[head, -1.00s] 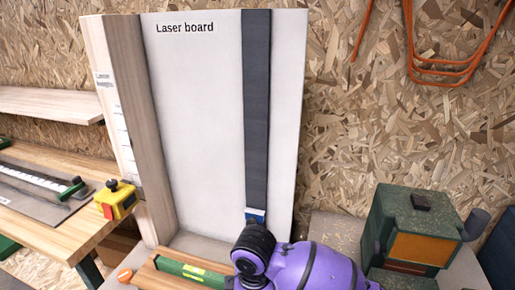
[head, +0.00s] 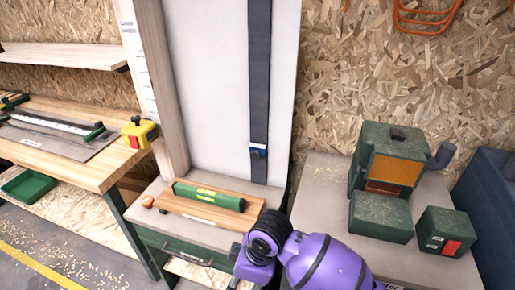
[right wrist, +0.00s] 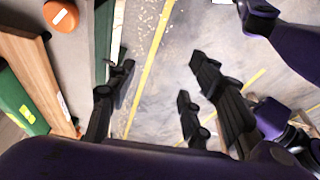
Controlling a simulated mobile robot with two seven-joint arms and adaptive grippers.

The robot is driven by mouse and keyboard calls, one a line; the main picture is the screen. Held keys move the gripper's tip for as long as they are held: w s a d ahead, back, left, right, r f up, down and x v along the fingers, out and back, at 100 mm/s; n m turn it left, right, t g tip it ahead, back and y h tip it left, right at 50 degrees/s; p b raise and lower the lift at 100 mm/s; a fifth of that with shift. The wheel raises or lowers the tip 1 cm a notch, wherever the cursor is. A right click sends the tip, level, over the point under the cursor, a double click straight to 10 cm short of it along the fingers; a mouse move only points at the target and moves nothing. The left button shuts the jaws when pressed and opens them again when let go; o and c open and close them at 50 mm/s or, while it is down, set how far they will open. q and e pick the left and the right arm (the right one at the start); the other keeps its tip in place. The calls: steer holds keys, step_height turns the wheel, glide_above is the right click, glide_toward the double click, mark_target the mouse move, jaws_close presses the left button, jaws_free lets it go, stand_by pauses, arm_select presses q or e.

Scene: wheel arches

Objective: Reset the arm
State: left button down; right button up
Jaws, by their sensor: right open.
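My right arm (head: 320,262) is purple with black joints and comes in from the bottom of the head view, in front of the bench; its gripper is hidden there. In the right wrist view my right gripper (right wrist: 163,64) is open, with its black fingers wide apart and nothing between them. The floor shows beyond it. More purple and black parts of my body show at the right of that view. My left gripper cannot be made out.
A green tool (head: 208,196) lies on a wooden board (head: 190,211) on the drawer bench, beside an orange round object (right wrist: 62,17). A white panel (head: 208,80) with a dark strip stands behind. A green machine (head: 385,160) stands right; a workbench (head: 85,165) stands left.

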steer(key=s+d+f+m+t+y, duration=0.2)
steer(key=d+f+m+t, duration=0.3)
steer(key=f+m, duration=0.4)
arm_select(q)
steer(key=shift+w, duration=0.1)
arm_select(e)
steer(key=s+d+f+m+t+h, duration=0.1)
steer(key=s+d+f+m+h, duration=0.1)
steer(key=s+d, duration=0.4)
steer(key=s+d+f+m+t+h, duration=0.2)
steer(key=s+d+f+m, duration=0.1)
steer(key=d, duration=0.8)
steer(key=s+m, duration=0.1)
steer(key=s, duration=0.1)
steer(key=shift+s+d+h, duration=0.25)
steer(key=shift+s+h, duration=0.05)
steer(key=shift+s, duration=0.05)
steer(key=shift+f, duration=0.1)
